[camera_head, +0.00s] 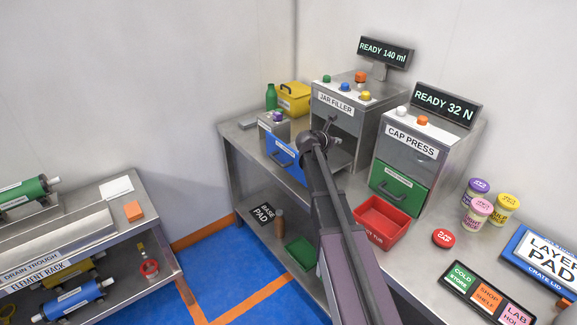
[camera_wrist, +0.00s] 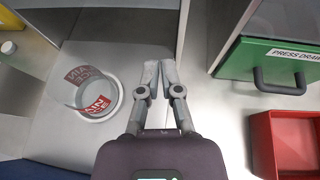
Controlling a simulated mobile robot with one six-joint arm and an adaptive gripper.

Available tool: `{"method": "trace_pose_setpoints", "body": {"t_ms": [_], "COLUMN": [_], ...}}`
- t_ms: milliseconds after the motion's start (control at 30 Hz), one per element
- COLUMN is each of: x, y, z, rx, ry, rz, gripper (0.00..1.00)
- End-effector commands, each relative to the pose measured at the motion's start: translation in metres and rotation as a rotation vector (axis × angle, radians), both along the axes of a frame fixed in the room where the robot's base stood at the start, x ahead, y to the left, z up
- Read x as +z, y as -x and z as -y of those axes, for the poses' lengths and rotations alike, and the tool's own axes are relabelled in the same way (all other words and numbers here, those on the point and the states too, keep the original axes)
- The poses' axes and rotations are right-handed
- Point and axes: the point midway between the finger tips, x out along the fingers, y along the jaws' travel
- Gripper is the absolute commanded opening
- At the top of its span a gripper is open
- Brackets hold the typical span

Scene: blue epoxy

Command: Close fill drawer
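The jar filler (camera_head: 343,112) stands at the back of the bench. Its blue-fronted fill drawer (camera_head: 283,152) is pulled out, with a dark handle on the front. In the wrist view, a clear jar with a red and white label (camera_wrist: 95,98) stands on a white ring at the left. A blue edge of the drawer (camera_wrist: 48,171) shows at the bottom left. My gripper (camera_wrist: 158,72) points toward the machine, its two fingertips close together with nothing visible between them. In the head view my arm hides part of the drawer's right side.
The cap press (camera_head: 412,145) with its green press drawer (camera_head: 398,187) stands to the right. A red tub (camera_head: 381,222) sits in front of it. Several capped jars (camera_head: 478,210) stand farther right. A small grey box (camera_head: 272,126) is left of the fill drawer.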

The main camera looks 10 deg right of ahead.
Motion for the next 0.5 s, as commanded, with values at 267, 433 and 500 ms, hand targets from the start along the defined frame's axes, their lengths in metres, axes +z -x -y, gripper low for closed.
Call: {"method": "trace_pose_setpoints", "body": {"t_ms": [267,433,500], "x": [-0.019,-0.040,-0.048], "y": [0.041,0.082,0.099], "z": [-0.013,-0.029,-0.037], "rx": [-0.147,-0.325,-0.410], "ry": [-0.228,-0.459,-0.553], "rz": [0.124,0.245,0.291], "gripper": [0.00,0.00,0.00]}}
